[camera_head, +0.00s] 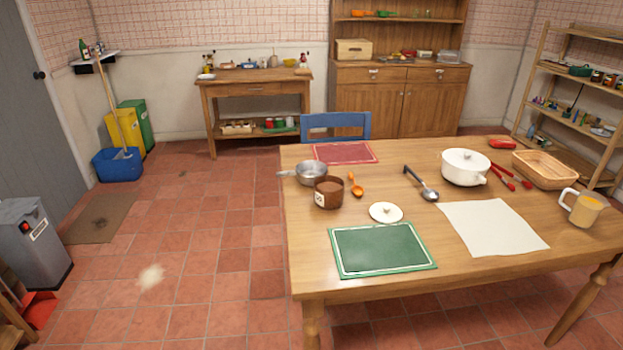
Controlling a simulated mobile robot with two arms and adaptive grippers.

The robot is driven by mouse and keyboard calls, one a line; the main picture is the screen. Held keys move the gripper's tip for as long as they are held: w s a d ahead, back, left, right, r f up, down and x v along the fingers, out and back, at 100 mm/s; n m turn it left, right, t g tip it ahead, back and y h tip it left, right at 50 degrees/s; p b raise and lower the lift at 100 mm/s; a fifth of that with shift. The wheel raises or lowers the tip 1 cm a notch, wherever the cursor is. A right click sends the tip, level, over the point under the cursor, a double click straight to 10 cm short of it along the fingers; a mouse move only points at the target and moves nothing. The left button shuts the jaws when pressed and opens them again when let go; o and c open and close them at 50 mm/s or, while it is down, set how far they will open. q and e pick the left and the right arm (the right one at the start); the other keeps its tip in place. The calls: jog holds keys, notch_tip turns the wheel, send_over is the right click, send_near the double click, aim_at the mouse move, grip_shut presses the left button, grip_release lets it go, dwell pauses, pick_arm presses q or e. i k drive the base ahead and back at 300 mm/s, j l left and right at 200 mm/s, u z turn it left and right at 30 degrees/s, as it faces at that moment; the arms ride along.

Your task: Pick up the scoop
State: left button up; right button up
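A small orange scoop (357,190) lies on the wooden table (470,315) just right of a brown canister (329,194) that holds something brown. A dark-handled metal ladle (427,193) lies farther right, left of the white lidded pot (465,168). A round white lid (386,212) lies between the scoop and the ladle, nearer the front. Neither of my grippers shows in this view. Nothing covers the scoop.
A metal saucepan (311,173) stands behind the canister. A green mat (382,249), a cream cloth (492,228), a wicker basket (546,171) and a yellow mug (582,208) are also on the table. A blue chair (336,125) stands behind it. The tiled floor at left is largely open.

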aim_at(357, 191)
jog(key=z, duration=0.35)
jog(key=i+j+z, duration=0.15)
jog(key=j+z, duration=0.15)
jog(key=i+j+z, duration=0.1)
jog(key=j+z, duration=0.2)
jog(key=j, duration=0.25)
jog(key=j+z, duration=0.25)
jog(key=j, duration=0.2)
jog(key=i, duration=0.05)
